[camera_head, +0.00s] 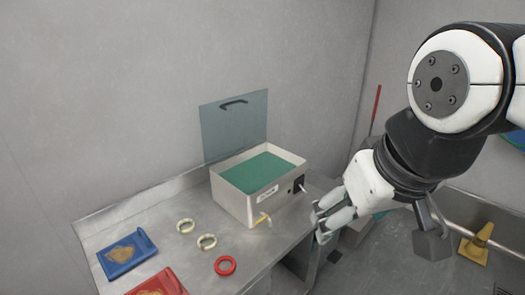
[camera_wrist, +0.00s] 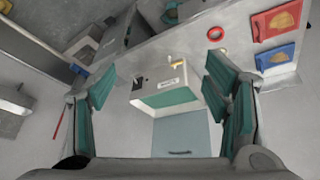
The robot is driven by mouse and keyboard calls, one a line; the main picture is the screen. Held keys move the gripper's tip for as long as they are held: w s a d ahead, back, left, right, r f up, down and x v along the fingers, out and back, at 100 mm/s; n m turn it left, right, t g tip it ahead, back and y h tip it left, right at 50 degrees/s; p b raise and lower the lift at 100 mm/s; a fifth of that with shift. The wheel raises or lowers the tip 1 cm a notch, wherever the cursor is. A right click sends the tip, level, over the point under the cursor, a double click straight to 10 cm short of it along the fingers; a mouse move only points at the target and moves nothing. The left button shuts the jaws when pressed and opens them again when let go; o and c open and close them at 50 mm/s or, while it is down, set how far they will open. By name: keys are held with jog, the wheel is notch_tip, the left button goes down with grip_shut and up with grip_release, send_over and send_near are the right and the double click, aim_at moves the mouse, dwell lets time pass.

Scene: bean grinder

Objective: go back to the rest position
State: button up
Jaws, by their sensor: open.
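My gripper (camera_head: 322,222) is open and empty in the head view, in the air to the right of the grinder box. Its two teal-padded fingers (camera_wrist: 165,105) stand wide apart in the wrist view, with nothing between the pads. The box (camera_head: 239,205) is pale metal with a green inside and stands on the steel table. Its clear lid (camera_head: 234,130) is raised and leans back. The box also shows beyond my fingers in the wrist view (camera_wrist: 160,85). My gripper is apart from it.
On the table (camera_head: 185,262) lie two pale rings (camera_head: 186,226) (camera_head: 207,242), a red ring (camera_head: 225,265), a blue tray (camera_head: 127,255) and a red tray (camera_head: 158,284). A yellow cone (camera_head: 476,243) stands on the floor at right.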

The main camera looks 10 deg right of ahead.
jog(key=shift+s+d, duration=0.2)
jog(key=shift+s, duration=0.8)
dwell(0.3)
